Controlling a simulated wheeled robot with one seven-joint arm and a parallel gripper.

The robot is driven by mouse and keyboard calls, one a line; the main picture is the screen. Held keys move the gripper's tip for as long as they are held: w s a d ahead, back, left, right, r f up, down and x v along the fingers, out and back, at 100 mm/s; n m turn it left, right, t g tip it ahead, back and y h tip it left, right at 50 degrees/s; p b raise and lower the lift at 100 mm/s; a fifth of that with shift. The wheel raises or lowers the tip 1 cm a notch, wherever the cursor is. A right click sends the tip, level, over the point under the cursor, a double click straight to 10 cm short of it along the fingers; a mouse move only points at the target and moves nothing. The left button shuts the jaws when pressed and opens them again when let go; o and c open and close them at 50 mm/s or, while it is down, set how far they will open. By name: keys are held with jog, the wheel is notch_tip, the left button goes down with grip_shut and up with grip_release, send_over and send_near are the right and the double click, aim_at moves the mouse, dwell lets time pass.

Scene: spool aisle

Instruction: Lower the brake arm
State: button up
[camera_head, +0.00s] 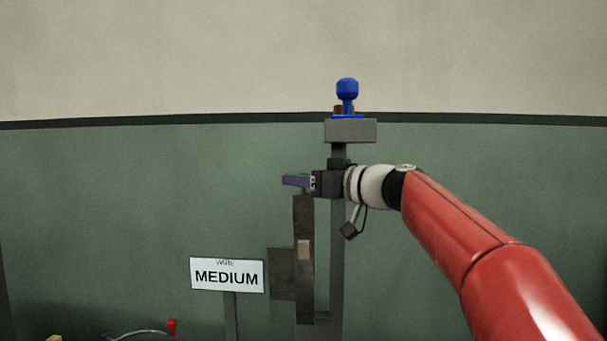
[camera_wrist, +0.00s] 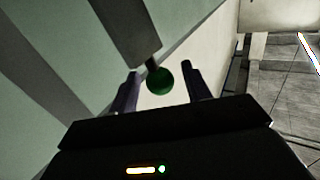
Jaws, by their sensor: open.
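The brake arm appears to be the dark upright bar (camera_head: 304,220) in the head view, with a tan patch partway down. A green ball knob (camera_wrist: 160,82) sits on the end of a grey bar (camera_wrist: 122,28) in the wrist view. In the wrist view my gripper (camera_wrist: 160,72) is open, with one finger on each side of the green knob. Gaps show between the knob and both fingers, and nothing is gripped.
A grey post behind carries a block (camera_head: 350,131) with a blue knob (camera_head: 347,90) on top. A sign reading MEDIUM (camera_head: 227,276) stands at lower left, beside a dark plate (camera_head: 281,274). A small red piece (camera_head: 172,327) and a cable lie low. The left side is clear.

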jog(key=shift+w+a, duration=0.1)
jog(key=shift+a, duration=0.1)
jog(key=shift+c, duration=0.3)
grip_shut()
